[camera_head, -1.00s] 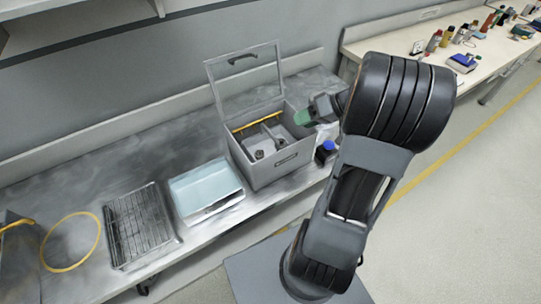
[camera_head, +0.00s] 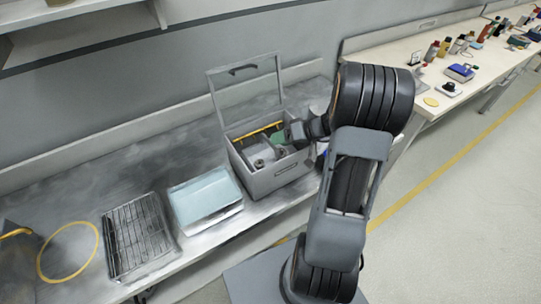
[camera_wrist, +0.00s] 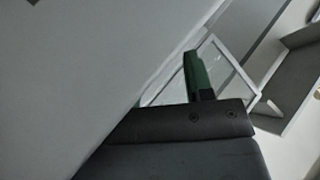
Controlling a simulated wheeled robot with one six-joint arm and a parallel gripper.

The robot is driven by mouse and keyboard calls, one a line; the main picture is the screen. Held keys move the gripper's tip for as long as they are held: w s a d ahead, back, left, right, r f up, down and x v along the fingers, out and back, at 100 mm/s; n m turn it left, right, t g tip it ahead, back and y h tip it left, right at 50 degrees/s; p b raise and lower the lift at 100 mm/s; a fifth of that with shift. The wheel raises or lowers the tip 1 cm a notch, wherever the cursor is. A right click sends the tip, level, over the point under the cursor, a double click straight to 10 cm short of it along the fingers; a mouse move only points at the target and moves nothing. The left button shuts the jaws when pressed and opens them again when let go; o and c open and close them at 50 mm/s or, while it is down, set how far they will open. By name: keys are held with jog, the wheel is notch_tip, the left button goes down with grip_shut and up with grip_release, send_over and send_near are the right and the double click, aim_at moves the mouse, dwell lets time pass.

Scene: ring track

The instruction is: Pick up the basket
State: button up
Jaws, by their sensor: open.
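A grey box (camera_head: 278,178) with its clear-framed lid (camera_head: 246,92) raised stands on the metal bench. A yellow bar (camera_head: 256,132) runs across its inside near the back; I cannot tell whether it belongs to a basket. A dark wire rack or shallow basket (camera_head: 140,235) lies on the bench further left. My gripper (camera_head: 278,140), with green fingers, is open over the right part of the box opening, close to the yellow bar. In the wrist view a green finger (camera_wrist: 198,75) shows beside a large grey surface. What lies between the fingers is hidden.
A pale blue tray (camera_head: 205,197) sits between the wire rack and the box. A yellow ring (camera_head: 68,250) lies at the left. The box wall and raised lid stand close around my gripper. A white table (camera_head: 430,100) with several bottles is at the right.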

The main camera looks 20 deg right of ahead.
jog(key=shift+x, duration=1.55)
jog(key=shift+d, duration=0.1)
jog(key=shift+c, duration=0.5)
grip_shut()
